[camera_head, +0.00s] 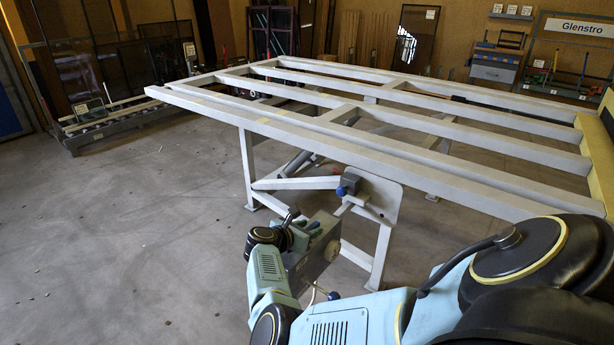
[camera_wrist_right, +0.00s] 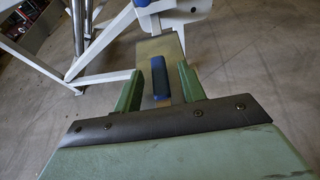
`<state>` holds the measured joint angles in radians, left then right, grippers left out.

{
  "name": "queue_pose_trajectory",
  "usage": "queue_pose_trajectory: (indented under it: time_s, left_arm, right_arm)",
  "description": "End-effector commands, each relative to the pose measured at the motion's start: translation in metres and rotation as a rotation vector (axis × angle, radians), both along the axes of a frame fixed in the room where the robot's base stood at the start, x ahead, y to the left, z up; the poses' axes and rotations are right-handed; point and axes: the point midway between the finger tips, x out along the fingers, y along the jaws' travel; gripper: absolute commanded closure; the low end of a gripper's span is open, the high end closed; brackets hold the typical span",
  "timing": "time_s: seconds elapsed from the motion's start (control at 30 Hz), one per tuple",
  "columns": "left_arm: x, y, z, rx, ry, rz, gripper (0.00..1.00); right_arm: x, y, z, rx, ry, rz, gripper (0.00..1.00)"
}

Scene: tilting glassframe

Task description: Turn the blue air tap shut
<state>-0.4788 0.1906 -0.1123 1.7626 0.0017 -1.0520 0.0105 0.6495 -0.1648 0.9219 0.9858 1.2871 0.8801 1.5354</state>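A blue tap handle (camera_wrist_right: 158,76) shows in the right wrist view, standing out from a flat olive-grey metal body (camera_wrist_right: 158,46). My right gripper (camera_wrist_right: 159,88) has its two green fingers apart, one on each side of the handle. Gaps show between the handle and both fingers, so it is not gripped. In the head view my right gripper (camera_head: 308,228) is at the top of a grey metal box (camera_head: 318,256) beside the frame's front leg. The gripper and wrist largely hide the handle there. My left gripper is not in view.
A large light-grey tilting frame (camera_head: 350,152) spans the middle and right, with its legs close to my right gripper. A blue-capped fitting (camera_head: 346,187) sits on the frame's bracket. A small blue knob (camera_head: 333,295) shows below the box. Open concrete floor (camera_head: 130,240) lies to the left.

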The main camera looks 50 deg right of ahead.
Motion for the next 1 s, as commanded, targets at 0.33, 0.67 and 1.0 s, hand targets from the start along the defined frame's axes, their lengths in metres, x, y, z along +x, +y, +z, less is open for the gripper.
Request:
queue_pose_trajectory:
  time_s: [0.33, 0.67, 1.0]
  left_arm:
    - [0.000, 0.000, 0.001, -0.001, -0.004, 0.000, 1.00]
    - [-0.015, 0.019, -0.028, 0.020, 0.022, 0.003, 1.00]
    - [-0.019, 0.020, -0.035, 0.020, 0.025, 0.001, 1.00]
  right_arm:
    - [0.000, 0.010, 0.003, 0.003, 0.001, 0.004, 0.60]
    - [-0.002, 0.059, 0.023, 0.002, 0.001, 0.003, 0.60]
    - [-0.003, 0.070, 0.028, 0.001, 0.001, 0.000, 0.60]
